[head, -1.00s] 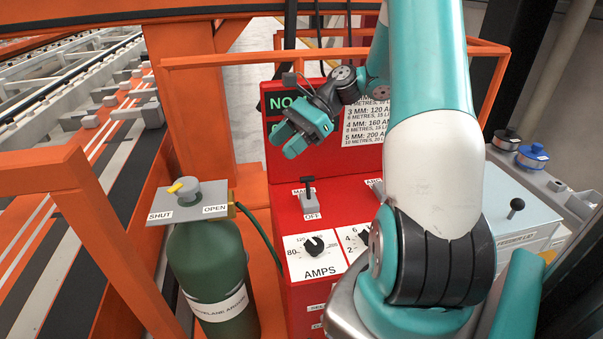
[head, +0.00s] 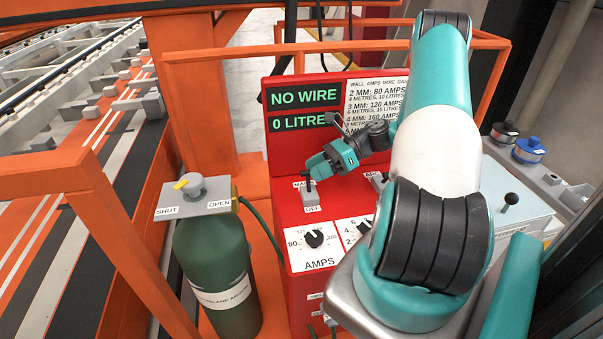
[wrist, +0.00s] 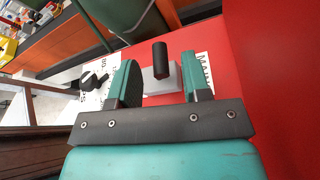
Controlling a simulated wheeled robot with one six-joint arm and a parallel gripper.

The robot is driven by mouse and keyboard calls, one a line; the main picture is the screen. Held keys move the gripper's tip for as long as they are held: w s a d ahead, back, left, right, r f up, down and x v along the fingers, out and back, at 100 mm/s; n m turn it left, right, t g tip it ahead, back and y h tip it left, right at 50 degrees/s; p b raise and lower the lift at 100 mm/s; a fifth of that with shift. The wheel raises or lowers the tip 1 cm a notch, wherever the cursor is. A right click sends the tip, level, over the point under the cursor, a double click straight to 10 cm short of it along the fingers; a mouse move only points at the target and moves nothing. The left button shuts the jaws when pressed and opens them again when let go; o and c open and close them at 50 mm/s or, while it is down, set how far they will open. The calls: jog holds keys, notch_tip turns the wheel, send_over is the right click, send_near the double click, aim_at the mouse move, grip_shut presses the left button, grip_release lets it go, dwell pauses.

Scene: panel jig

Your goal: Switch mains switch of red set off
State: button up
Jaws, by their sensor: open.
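The red set (head: 276,155) stands in the middle of the head view, with a display reading "NO WIRE" and "0 LITRE". Its mains switch (head: 310,198) is a grey block with a black lever on its sloped front. The lever stands up, away from the "OFF" label below it. My gripper (head: 313,168) is open at the lever's top, partly covering the "MAINS" label. In the wrist view, the lever (wrist: 160,60) shows in the gap between the fingers of my gripper (wrist: 162,78). I cannot tell whether a finger touches it.
An AMPS dial (head: 313,238) sits below the switch, with another dial (head: 362,228) to its right. A second switch (head: 378,180) is close to the right of my gripper. A green gas cylinder (head: 212,265) with a yellow-marked valve (head: 186,186) stands at left.

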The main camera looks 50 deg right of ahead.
aim_at(308, 173)
jog(key=shift+p+x, duration=0.45)
jog(key=shift+x, duration=1.7)
grip_shut()
jog(key=shift+s, duration=0.1)
jog(key=shift+s+a+r+n+t, duration=0.25)
jog(key=shift+n+t, duration=0.15)
jog(key=shift+n, duration=0.2)
jog(key=shift+s+a+n+t+h, duration=0.2)
jog(key=shift+s+n+t+h, duration=0.3)
jog(key=shift+n, duration=0.4)
jog(key=n+t+b, duration=0.1)
jog(key=s+a+n+h+b, duration=0.1)
jog(key=n+t+b, duration=0.1)
jog(key=n, duration=0.1)
jog(key=shift+s+a+f+t+h, duration=0.2)
jog(key=shift+s+t+h, duration=0.1)
jog(key=shift+s+h, duration=0.1)
